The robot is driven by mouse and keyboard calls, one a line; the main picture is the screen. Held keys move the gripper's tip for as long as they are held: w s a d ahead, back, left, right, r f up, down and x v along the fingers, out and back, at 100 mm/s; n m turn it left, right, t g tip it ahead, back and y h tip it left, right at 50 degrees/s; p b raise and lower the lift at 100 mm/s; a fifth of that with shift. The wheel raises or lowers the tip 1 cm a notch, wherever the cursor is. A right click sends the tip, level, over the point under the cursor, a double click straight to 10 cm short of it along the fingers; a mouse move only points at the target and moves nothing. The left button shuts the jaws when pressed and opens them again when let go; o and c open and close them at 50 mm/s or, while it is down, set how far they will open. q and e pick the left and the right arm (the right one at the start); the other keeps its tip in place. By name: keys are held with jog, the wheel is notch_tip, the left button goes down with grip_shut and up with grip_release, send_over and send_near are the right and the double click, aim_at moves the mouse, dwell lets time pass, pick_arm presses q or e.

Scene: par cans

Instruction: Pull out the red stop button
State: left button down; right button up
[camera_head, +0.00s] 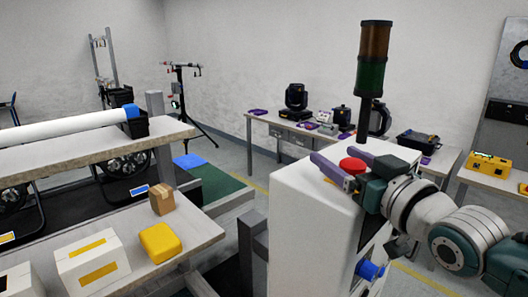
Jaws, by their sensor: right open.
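The red stop button (352,165) is a round red cap on the top of a white cabinet (305,215), right of the picture's middle. My right gripper (338,144) reaches in from the right over the cabinet top. Its two purple-grey fingers are spread apart, one on each side of the button, with nothing gripped. Whether either finger touches the button cannot be told. The button's base is partly hidden by the near finger. My left gripper is not in view.
A signal tower (373,70) with orange and green sections rises just behind the gripper. A blue knob (369,270) sticks out of the cabinet's side. A bench (200,240) at left holds boxes. A table with equipment stands behind.

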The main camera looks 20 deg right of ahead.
jog(key=shift+w, duration=0.15)
jog(key=shift+c, duration=0.4)
grip_shut()
dwell(0.5)
